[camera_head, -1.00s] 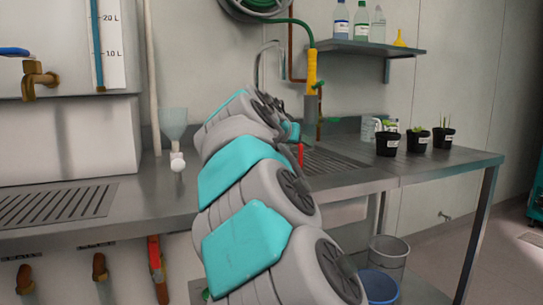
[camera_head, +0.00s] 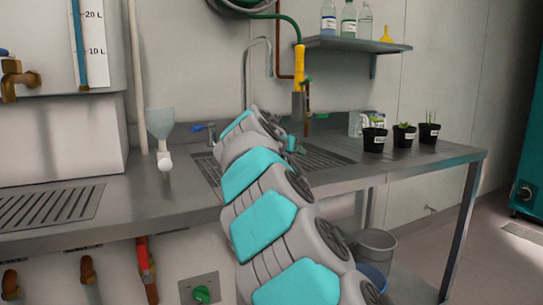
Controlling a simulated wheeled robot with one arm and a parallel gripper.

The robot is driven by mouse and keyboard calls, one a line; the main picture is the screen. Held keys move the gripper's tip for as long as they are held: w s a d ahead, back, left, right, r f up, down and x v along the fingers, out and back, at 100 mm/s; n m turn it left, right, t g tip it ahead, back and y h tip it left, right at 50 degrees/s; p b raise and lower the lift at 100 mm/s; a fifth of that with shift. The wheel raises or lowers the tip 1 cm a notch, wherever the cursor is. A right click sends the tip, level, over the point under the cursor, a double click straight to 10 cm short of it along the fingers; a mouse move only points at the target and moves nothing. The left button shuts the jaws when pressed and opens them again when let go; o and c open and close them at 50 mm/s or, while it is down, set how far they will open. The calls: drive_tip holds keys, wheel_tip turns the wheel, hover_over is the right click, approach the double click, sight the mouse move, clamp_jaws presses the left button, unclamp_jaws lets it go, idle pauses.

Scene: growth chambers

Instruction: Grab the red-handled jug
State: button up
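I cannot make out a jug with a red handle in this view. My arm reaches from the bottom middle up over the sink's slotted drainboard (camera_head: 330,155), and its far end stops just below the yellow-handled hose sprayer.
Three black plant pots (camera_head: 374,140) stand on the right of the steel bench. A yellow-handled sprayer (camera_head: 299,68) hangs above the sink. Bottles and a yellow funnel (camera_head: 386,34) sit on the shelf (camera_head: 350,44). A grey bin (camera_head: 376,245) stands below.

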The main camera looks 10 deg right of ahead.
drive_tip(key=shift+c, duration=0.4)
clamp_jaws()
idle(0.9)
